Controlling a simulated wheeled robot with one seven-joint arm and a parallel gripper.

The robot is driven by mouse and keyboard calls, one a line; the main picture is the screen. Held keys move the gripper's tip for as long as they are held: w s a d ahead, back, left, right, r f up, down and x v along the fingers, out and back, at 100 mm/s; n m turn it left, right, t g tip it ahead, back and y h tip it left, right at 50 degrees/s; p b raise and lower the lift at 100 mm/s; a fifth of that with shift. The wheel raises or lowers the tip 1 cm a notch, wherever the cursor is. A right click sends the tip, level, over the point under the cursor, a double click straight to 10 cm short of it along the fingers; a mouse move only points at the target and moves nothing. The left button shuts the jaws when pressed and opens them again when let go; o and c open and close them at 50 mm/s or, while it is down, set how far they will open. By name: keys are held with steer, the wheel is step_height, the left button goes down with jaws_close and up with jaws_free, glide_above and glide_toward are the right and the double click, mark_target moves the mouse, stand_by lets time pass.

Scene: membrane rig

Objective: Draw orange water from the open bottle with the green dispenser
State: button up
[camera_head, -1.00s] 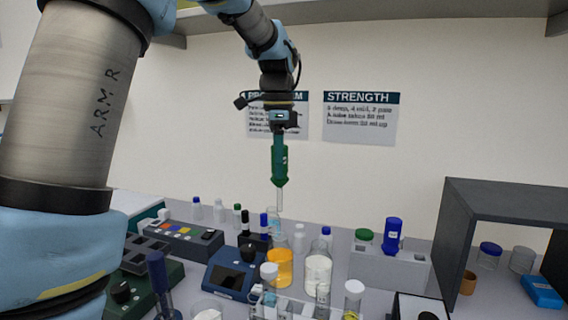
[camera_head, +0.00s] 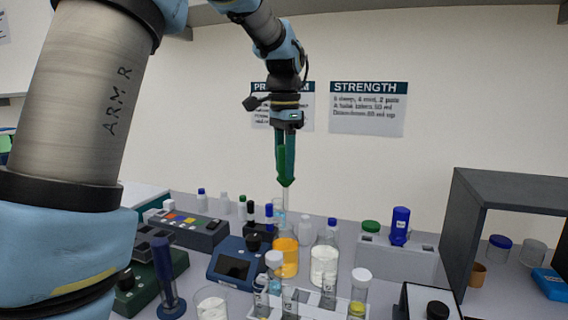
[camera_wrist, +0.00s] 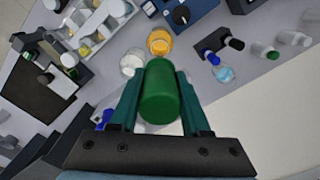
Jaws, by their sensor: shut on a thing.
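My gripper (camera_head: 285,160) points down and is shut on the green dispenser (camera_head: 286,180), which hangs upright with its clear tip below. The dispenser's body also shows between the fingers in the wrist view (camera_wrist: 160,95). The bottle of orange water (camera_head: 286,262) stands on the bench below the dispenser in the head view, with no cap showing. It also shows in the wrist view (camera_wrist: 160,43), just past the dispenser. The clear tip shows near the bottle's neck in the head view; I cannot tell whether it is inside, in front or behind. The wrist view hides the tip.
A bottle of white contents (camera_head: 324,265) stands right of the orange one, and a blue device (camera_head: 235,265) left of it. A rack with several vials (camera_head: 300,305) is in front. A grey shelf box (camera_head: 500,195) stands at the right.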

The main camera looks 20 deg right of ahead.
mark_target(285, 210)
steer(key=n, duration=0.7)
steer(key=shift+s+n, duration=0.1)
steer(key=shift+n, duration=0.2)
step_height(285, 210, down, 3)
steer(key=b, duration=0.3)
steer(key=shift+f+b, duration=0.2)
steer(key=shift+b, duration=0.1)
steer(key=shift+f+b, duration=1.45)
steer(key=shift+f, duration=1.6)
steer(key=o, duration=0.6)
steer(key=shift+c, duration=0.2)
jaws_close()
steer(key=shift+f, duration=0.25)
